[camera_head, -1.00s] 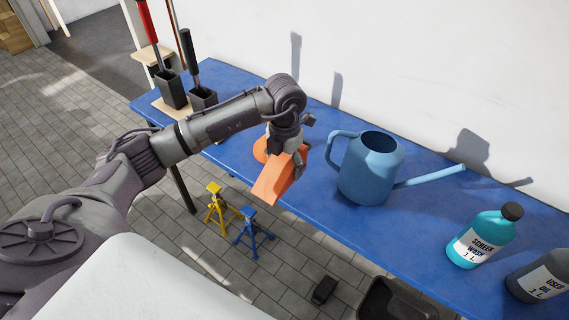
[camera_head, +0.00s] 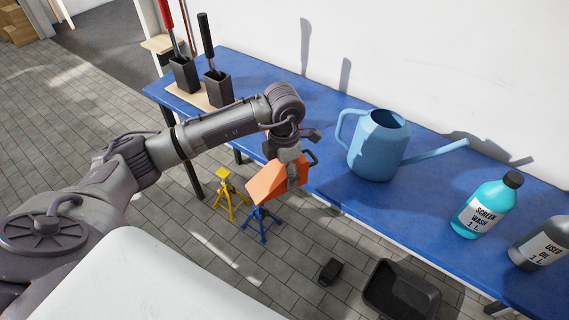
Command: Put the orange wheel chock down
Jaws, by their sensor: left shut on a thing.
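The orange wheel chock (camera_head: 268,182) is a wedge held in my left gripper (camera_head: 292,172). The gripper is shut on it, with a finger across its right part. In the picture the chock overlaps the front edge of the blue workbench (camera_head: 330,165) and the floor beyond; it appears held up in front of that edge. A dark loop shows just right of the gripper. My right gripper is not in view.
A blue watering can (camera_head: 375,150), a teal screen wash bottle (camera_head: 486,205) and a grey used oil bottle (camera_head: 542,245) stand on the bench at right. Black holders (camera_head: 218,88) stand at its left end. Yellow (camera_head: 226,190) and blue (camera_head: 262,225) stands and a black tub (camera_head: 400,290) are on the floor.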

